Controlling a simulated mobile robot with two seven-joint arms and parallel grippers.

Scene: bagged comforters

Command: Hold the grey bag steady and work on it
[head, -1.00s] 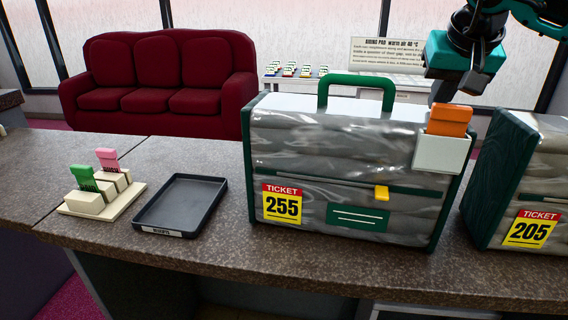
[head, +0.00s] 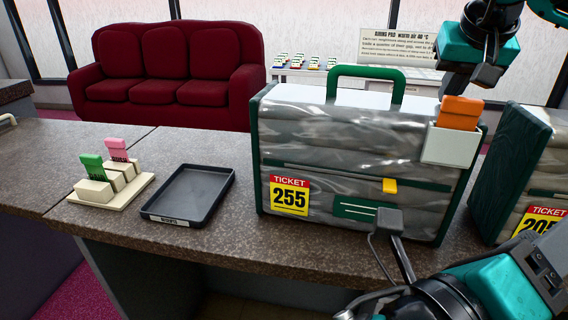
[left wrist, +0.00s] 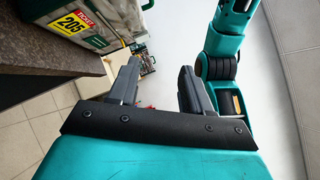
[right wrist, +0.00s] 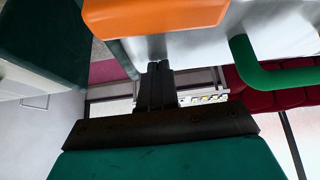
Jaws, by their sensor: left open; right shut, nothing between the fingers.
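The grey bag (head: 340,140), with dark green edges, stands upright on the counter. It carries a green top handle (head: 366,72), a yellow pull (head: 389,186) on a green strip and a yellow-red ticket 255 (head: 289,196). An orange tag (head: 460,112) stands in a white pocket (head: 450,146) at its upper right corner. My right gripper (right wrist: 158,72) is shut and empty, behind the bag's top edge near the orange tag. My left arm shows at the lower right in the head view, in front of the bag. My left gripper (left wrist: 157,85) is open and empty in the left wrist view.
A second bag with ticket 205 (head: 540,220) stands close on the right. An empty dark tray (head: 190,193) lies left of the grey bag. A cream rack (head: 110,196) holds a green and a pink tag. A red sofa (head: 175,75) stands behind the counter.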

